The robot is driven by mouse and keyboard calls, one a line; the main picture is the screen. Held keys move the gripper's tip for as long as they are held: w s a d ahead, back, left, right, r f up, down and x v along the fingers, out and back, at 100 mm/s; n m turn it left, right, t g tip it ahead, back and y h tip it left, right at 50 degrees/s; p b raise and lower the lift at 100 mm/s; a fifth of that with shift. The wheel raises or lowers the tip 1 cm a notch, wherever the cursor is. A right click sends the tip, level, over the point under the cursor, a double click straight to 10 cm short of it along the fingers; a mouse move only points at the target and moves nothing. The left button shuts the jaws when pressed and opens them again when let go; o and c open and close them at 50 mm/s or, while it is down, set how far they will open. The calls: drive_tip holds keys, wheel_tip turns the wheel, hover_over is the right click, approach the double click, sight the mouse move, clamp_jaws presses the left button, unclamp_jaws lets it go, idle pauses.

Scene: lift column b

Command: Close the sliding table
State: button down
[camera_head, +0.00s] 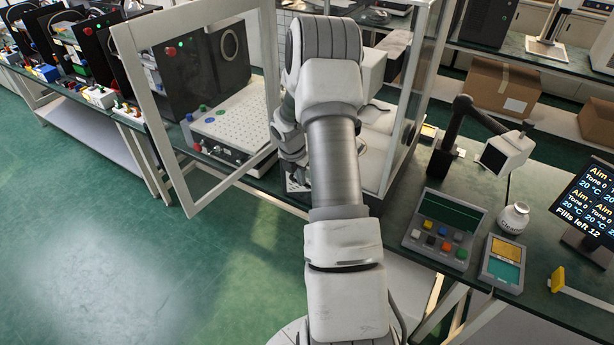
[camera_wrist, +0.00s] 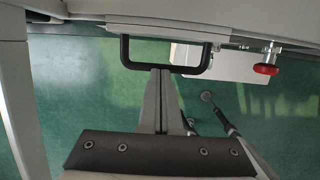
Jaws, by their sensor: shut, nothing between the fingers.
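In the wrist view, a pale front edge (camera_wrist: 80,29) crosses the top and carries a black U-shaped handle (camera_wrist: 205,62). I cannot tell for sure that this edge belongs to the platform. My gripper (camera_wrist: 162,73) is shut and empty, its fingertips at the outer bar of the handle. I cannot tell whether they touch it. In the head view my arm hides most of the gripper and the handle.
A red knob (camera_wrist: 266,69) sticks out right of the handle. On the right bench are a button panel (camera_head: 445,228), a small white jar (camera_head: 513,218) and a display screen (camera_head: 590,200). Green floor is clear at left.

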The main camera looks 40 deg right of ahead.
drive_tip(key=v, duration=1)
drive_tip(key=shift+a+b, duration=0.3)
drive_tip(key=shift+a, duration=0.1)
drive_tip(key=s+a+r+m+t+b, duration=0.1)
drive_tip(key=s+a+r+m, duration=0.35)
drive_tip(key=a+r, duration=0.3)
drive_tip(key=s+a+r+m+b, duration=0.1)
drive_tip(key=s+a+r+m, duration=0.2)
drive_tip(key=a+r+m, duration=0.4)
drive_tip(key=s+a+r+m+t+y, duration=0.1)
drive_tip(key=s+a+r+m, duration=0.2)
drive_tip(key=s+a+m, duration=0.2)
drive_tip(key=s+a+r+m+t+y+p, duration=0.1)
drive_tip(key=s+a+r+m+t, duration=0.1)
drive_tip(key=s+a+r+m, duration=0.2)
drive_tip(key=s+a+m, duration=0.1)
drive_tip(key=s+a, duration=0.2)
drive_tip(key=s, duration=0.3)
drive_tip(key=shift+s+a+m+t+y, duration=0.25)
drive_tip(key=shift+s+m+t+y, duration=0.05)
drive_tip(key=shift+s+m, duration=0.1)
drive_tip(key=shift+d+r, duration=0.1)
